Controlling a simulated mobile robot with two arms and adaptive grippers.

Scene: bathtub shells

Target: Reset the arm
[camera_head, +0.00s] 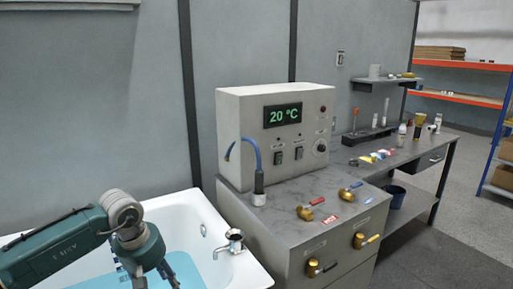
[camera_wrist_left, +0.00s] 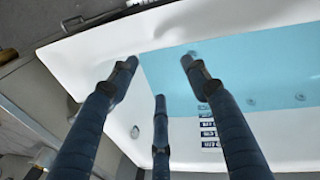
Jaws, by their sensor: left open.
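My left arm (camera_head: 60,243) comes in from the left in the head view, green with a grey joint. My left gripper (camera_head: 160,276) hangs downward over the white bathtub (camera_head: 196,204), partly cut off by the bottom edge. In the left wrist view its dark blue fingers (camera_wrist_left: 160,70) are spread apart with nothing between them. The tub's white rim and blue water (camera_wrist_left: 265,65) lie beyond the fingers. My right gripper is in neither view.
A control box (camera_head: 275,137) reading 20 °C stands on a grey cabinet (camera_head: 290,235) right of the tub. Valves with red, blue and yellow handles stick out from the cabinet. A chrome faucet (camera_head: 234,241) sits on the tub's rim. A cluttered workbench (camera_head: 415,150) stands farther right.

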